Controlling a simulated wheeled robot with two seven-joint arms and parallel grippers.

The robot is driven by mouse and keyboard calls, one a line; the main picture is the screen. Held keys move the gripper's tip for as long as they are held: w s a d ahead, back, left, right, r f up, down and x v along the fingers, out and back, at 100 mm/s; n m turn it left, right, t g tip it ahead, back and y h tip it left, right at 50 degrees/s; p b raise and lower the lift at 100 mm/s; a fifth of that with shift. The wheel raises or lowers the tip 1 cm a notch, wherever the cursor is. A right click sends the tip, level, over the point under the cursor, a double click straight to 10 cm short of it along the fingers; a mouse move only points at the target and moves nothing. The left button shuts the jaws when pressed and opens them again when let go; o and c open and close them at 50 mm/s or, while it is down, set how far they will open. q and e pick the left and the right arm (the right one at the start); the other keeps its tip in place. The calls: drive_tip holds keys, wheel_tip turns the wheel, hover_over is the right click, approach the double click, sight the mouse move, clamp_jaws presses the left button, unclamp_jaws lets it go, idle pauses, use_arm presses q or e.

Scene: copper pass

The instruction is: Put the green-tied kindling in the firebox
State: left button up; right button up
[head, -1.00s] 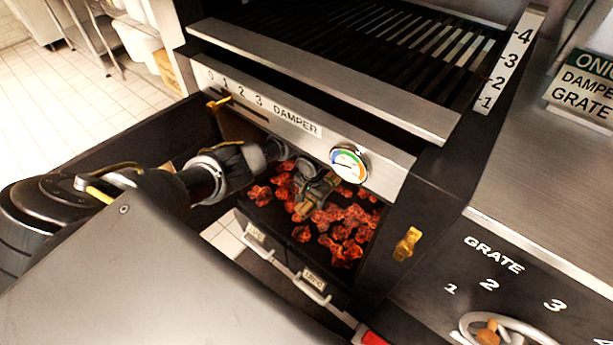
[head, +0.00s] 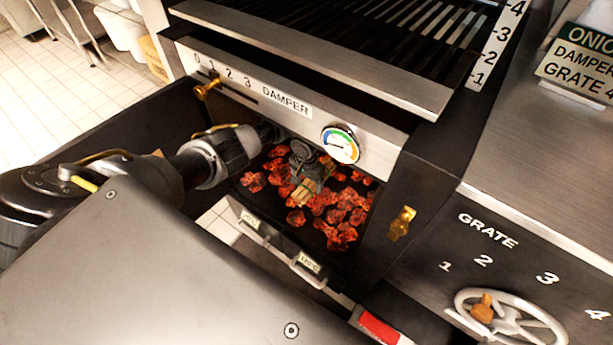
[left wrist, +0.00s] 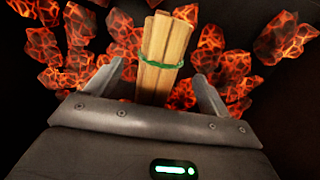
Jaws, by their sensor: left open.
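The green-tied kindling (left wrist: 163,45) is a bundle of pale sticks with a green band. It lies in the firebox among the red coals, and in the head view the bundle (head: 304,193) shows just below my gripper. My left gripper (head: 308,180) reaches into the firebox (head: 262,195) under the damper panel. In the left wrist view my left gripper (left wrist: 161,85) has its fingers spread, one on each side of the bundle and apart from it. The bundle's near end is hidden by the gripper body. My right gripper is not in view.
Glowing coals (head: 340,215) cover the firebox floor. The damper panel (head: 290,105) with its gauge (head: 341,144) hangs close above my left arm. A brass knob (head: 207,88) is at the left and a brass latch (head: 402,222) at the right. A grate wheel (head: 510,318) is at lower right.

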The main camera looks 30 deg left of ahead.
use_arm(q)
drive_tip(key=shift+s+r, duration=0.1)
drive_tip(key=shift+s, duration=0.05)
drive_tip(key=shift+s+a+r+p, duration=0.1)
drive_tip(key=shift+s+p, duration=0.15)
drive_tip(key=shift+p, duration=0.2)
drive_tip(key=s+p, duration=0.1)
drive_tip(key=s, duration=0.1)
drive_tip(key=s+r+p, duration=0.1)
drive_tip(key=s+p, duration=0.1)
drive_tip(key=s, duration=0.1)
drive_tip(key=s+p, duration=0.1)
drive_tip(key=s, duration=0.1)
drive_tip(key=shift+s+a+r, duration=0.3)
drive_tip(key=shift+s, duration=0.1)
drive_tip(key=s+a+r+p, duration=0.1)
drive_tip(key=s+p, duration=0.2)
drive_tip(key=s, duration=0.8)
drive_tip(key=s+a+r+p, duration=0.1)
drive_tip(key=s+p, duration=0.2)
drive_tip(key=s, duration=0.8)
drive_tip(key=shift+r, duration=0.35)
drive_tip(key=shift+d, duration=0.1)
